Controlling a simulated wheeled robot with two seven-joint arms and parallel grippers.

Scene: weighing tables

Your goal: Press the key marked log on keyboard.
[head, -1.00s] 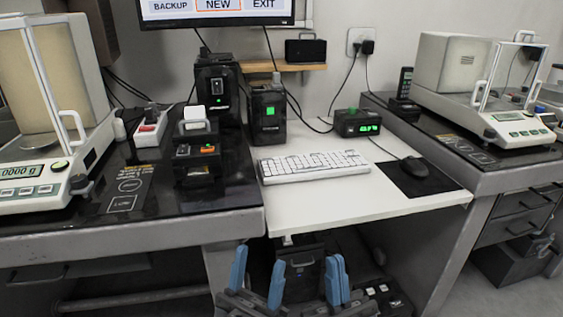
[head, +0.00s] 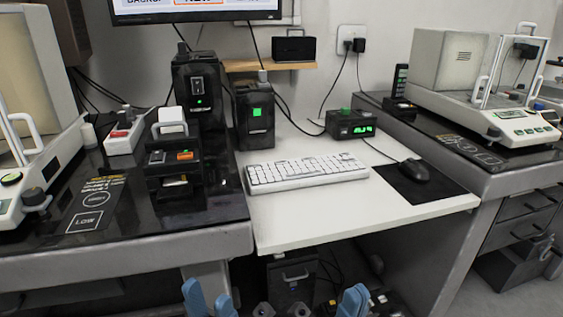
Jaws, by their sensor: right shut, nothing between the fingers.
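The white keyboard (head: 306,172) lies flat on the white middle desk, left of the mouse. Its key labels are too small to read, so I cannot pick out the log key. My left gripper (head: 209,302) shows at the bottom edge, its blue fingers apart with nothing visible between them. My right gripper (head: 352,302) is at the bottom edge further right, its blue fingers together and empty. Both are low in the view, in front of the desk's front edge and apart from the keyboard. Their lower parts are cut off by the frame.
A black mouse (head: 414,169) rests on a dark mat. A small black box with green digits (head: 350,124) stands behind the keyboard. Black devices stand to its left. Balances flank the desk on dark-topped tables. The white desk (head: 330,216) is clear in front of the keyboard.

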